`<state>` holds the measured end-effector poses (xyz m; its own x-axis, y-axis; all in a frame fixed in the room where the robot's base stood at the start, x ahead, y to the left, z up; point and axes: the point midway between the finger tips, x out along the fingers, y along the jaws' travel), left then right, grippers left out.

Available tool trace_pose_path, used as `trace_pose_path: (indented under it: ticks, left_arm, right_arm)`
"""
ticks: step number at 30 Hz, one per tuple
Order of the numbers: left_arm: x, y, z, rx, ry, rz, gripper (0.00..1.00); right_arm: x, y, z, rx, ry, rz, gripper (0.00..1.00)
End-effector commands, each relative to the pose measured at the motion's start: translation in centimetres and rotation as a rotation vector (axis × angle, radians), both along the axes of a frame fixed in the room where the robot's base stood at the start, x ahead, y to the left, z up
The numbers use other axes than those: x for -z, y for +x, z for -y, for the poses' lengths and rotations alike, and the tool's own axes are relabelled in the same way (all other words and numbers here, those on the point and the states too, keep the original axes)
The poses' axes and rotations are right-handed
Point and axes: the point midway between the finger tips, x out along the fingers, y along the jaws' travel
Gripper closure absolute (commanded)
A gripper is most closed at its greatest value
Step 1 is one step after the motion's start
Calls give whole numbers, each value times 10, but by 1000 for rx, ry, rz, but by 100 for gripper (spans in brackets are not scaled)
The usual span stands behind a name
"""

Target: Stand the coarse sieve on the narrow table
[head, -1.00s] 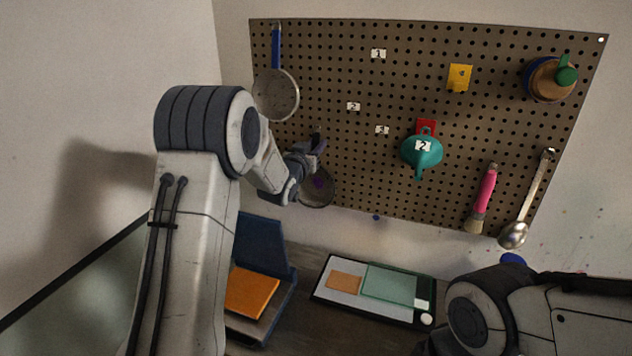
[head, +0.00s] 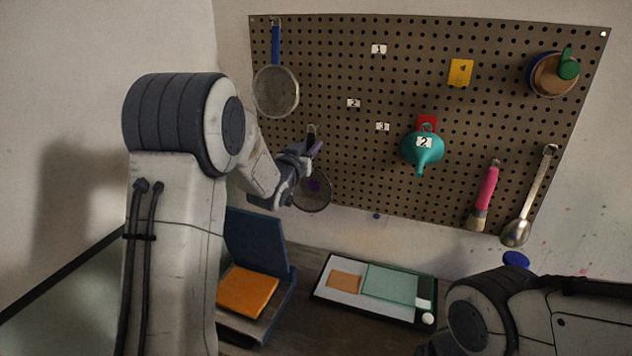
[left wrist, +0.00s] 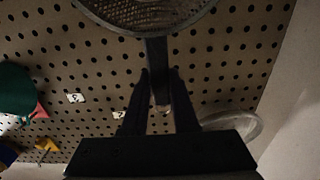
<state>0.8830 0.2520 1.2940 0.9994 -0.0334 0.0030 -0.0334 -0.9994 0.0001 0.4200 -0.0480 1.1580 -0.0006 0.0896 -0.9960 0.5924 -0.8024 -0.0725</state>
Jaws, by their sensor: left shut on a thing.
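A dark-handled round mesh sieve (head: 314,193) is low on the left of the pegboard in the head view. My left gripper (head: 311,152) is shut on its handle. In the left wrist view the sieve's mesh bowl (left wrist: 150,10) is at the top, and its dark handle runs down between the fingers (left wrist: 160,82). I cannot tell whether the handle's end is still on its peg. A second sieve (head: 276,92) with a blue handle hangs higher up. My right gripper is out of view. A dark tabletop (head: 310,325) is below; I cannot tell whether it is the narrow table.
The pegboard (head: 340,70) also holds a teal funnel (head: 422,152), a pink-handled brush (head: 486,190), a metal ladle (head: 517,232) and a round wooden item (head: 550,78). A black-framed tray (head: 350,301) and a blue folder-like stand (head: 256,240) with an orange block occupy the tabletop.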

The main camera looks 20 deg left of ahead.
Motion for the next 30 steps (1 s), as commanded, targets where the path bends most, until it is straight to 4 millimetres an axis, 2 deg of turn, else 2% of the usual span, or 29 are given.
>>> trace_pose_path:
  ticks: [21,30]
  left_arm:
    - [1,-36,-1,0,0,-1,100]
    - [1,-40,-1,0,0,-2,100]
  right_arm:
    - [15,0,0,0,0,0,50]
    - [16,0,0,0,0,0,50]
